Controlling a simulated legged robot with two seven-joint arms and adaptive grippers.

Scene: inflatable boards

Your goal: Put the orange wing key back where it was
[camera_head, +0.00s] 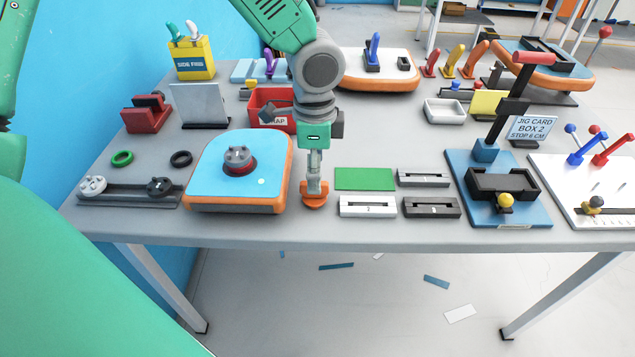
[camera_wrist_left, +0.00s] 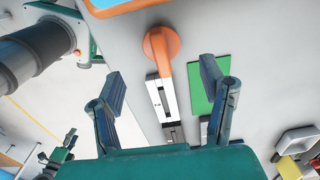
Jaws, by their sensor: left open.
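An orange piece with a rounded head (camera_head: 313,201) stands on the table between the blue-topped board and the white slotted block. In the left wrist view its head and narrower stem (camera_wrist_left: 162,43) lie just beyond the open jaws. My left gripper (camera_head: 314,178) points down over this piece and hides part of it. Another orange paddle-shaped key (camera_head: 474,60) stands at the back right, beside a yellow key (camera_head: 453,61) and a red key (camera_head: 430,64).
The blue-topped board (camera_head: 210,165) with a grey valve is left of the gripper. A green pad (camera_head: 365,179), a white slotted block (camera_head: 367,212) and dark blocks are right. A red bin (camera_head: 262,101) stands behind. A blue jig (camera_head: 520,213) stands farther right.

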